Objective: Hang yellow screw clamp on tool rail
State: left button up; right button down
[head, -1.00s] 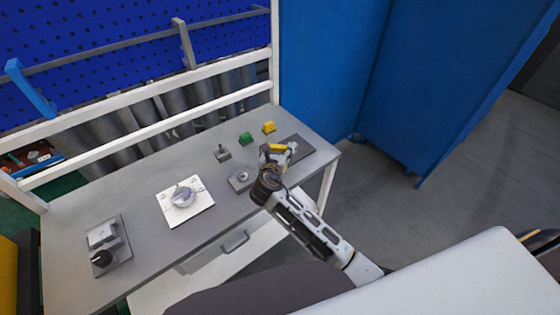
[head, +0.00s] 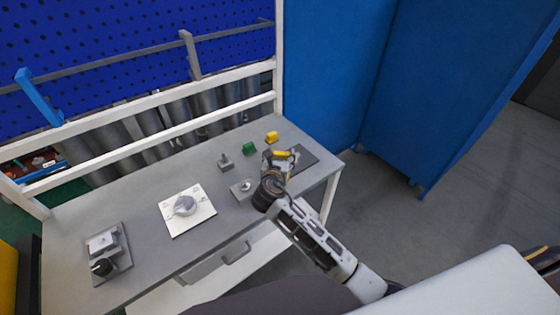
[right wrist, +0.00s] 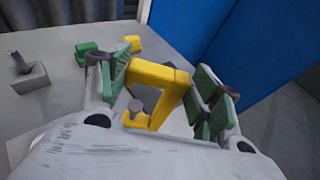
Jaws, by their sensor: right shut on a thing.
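The yellow screw clamp (head: 282,153) is in my right gripper (head: 279,160), over the right end of the grey workbench. In the right wrist view the clamp's angular yellow frame (right wrist: 158,77) sits between the green-padded fingers (right wrist: 160,88), which are shut on it. A grey screw part shows inside its frame. Whether the clamp touches the bench cannot be told. The grey tool rail (head: 120,62) runs across the blue pegboard at the back left, well away from the gripper. My left gripper is out of view.
On the workbench (head: 140,190) stand a green block (head: 249,148), a yellow block (head: 272,137), small grey fixtures (head: 225,162), a white plate with a round part (head: 187,209) and a grey device (head: 106,250). White frame bars (head: 150,92) cross below the rail. A blue partition (head: 335,75) stands right.

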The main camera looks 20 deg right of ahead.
notch_tip(320, 180, up, 8)
jog(key=shift+r, duration=0.2)
jog(key=shift+f, duration=0.1)
dwell(0.8)
